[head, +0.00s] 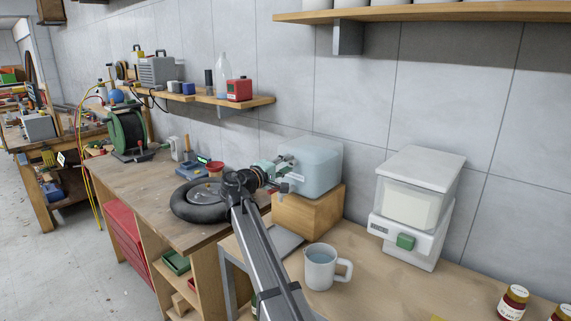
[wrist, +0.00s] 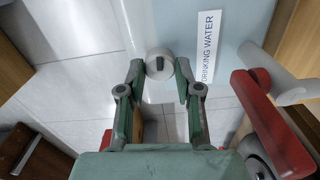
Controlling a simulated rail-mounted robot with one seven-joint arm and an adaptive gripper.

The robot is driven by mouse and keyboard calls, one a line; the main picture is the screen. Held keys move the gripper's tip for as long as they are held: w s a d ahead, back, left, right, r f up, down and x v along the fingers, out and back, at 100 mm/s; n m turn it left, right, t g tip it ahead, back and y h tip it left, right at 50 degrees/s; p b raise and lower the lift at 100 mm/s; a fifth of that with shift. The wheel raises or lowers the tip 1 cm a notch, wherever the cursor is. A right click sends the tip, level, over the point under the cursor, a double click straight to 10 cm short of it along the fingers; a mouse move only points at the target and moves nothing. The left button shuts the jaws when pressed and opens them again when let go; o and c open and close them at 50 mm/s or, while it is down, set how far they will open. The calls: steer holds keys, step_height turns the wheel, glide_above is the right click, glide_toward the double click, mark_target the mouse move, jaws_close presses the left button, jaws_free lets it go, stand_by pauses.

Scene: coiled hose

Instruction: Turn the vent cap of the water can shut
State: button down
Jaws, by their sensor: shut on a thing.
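The water can (head: 316,166) is a pale blue translucent box on a wooden block (head: 300,215). In the wrist view its face (wrist: 235,20) carries a "DRINKING WATER" label (wrist: 207,45). The vent cap (wrist: 158,56) is a small round grey-white knob with a short dark mark on it. My gripper (wrist: 160,74) has its two green fingers on either side of the cap and is shut on it. In the head view my gripper (head: 284,170) reaches the can's left side, and the cap is hidden there.
A red lever (wrist: 270,125) sits right of my fingers, close to the gripper. A mug of water (head: 321,268) stands in front of the block, with a white dispenser (head: 412,205) to the right. A black coiled hose (head: 190,205) lies on the left bench.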

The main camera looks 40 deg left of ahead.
steer(key=n+p, duration=0.2)
steer(key=n, duration=0.2)
steer(key=shift+r+n, duration=0.15)
steer(key=shift+n, duration=0.15)
steer(key=n+p, duration=0.3)
steer(key=n, duration=0.1)
steer(key=shift+n, duration=0.3)
steer(key=n+p, duration=0.4)
steer(key=n, duration=0.1)
steer(key=n+p, duration=0.3)
steer(key=n, duration=0.1)
steer(key=shift+n, duration=0.3)
steer(key=shift+d+n, duration=0.1)
steer(key=shift+n, duration=0.2)
steer(key=shift+f, duration=0.2)
steer(key=c, duration=0.8)
jaws_free()
